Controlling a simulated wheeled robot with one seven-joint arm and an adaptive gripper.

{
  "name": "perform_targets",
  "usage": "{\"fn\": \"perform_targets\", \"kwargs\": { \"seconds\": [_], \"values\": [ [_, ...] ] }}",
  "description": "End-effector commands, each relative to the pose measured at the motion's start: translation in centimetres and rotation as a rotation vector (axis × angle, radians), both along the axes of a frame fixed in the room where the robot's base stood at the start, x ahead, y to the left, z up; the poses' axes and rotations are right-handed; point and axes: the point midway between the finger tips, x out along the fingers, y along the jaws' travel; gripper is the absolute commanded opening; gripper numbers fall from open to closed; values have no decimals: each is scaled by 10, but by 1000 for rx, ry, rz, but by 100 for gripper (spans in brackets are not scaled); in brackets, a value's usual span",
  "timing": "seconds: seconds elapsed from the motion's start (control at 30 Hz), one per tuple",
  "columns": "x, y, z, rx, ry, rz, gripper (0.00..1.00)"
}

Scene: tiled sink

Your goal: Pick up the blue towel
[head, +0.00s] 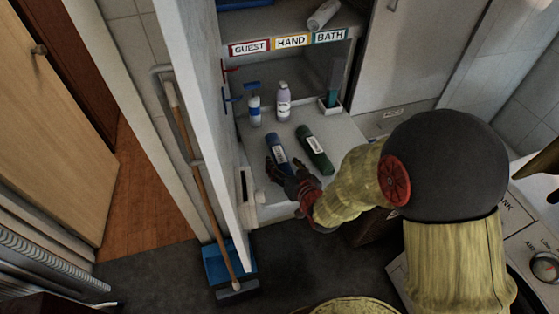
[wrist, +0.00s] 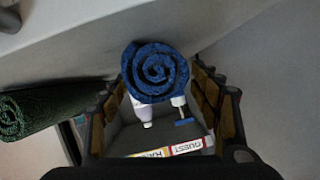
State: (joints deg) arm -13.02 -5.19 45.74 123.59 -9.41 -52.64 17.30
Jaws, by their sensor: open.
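The blue towel (head: 277,148) is rolled up and lies on the white shelf surface inside the cabinet, with a pale label on it. In the wrist view its spiral end (wrist: 155,70) faces me, between the two rows of finger pads. My gripper (head: 285,170) is open at the near end of the blue towel, with a finger on either side. I cannot tell whether the fingers touch the towel. The far part of the towel is hidden in the wrist view.
A rolled green towel (head: 315,149) lies close to the right of the blue one. A white bottle (head: 283,102) and a blue-labelled bottle (head: 254,110) stand behind. The cabinet's side panel (head: 205,100) rises at the left. A washing machine (head: 530,245) stands at the right.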

Motion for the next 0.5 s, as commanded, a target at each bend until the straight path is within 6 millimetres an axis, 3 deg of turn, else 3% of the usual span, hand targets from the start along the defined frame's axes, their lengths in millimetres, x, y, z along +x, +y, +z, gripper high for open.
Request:
{"fn": "perform_targets", "kwargs": {
  "seconds": [0.1, 0.33, 0.5],
  "values": [
    [10, 4, -8, -1, 3, 1, 62],
    [11, 4, -7, -1, 3, 0, 62],
    [11, 4, -6, -1, 3, 0, 52]
  ]
}}
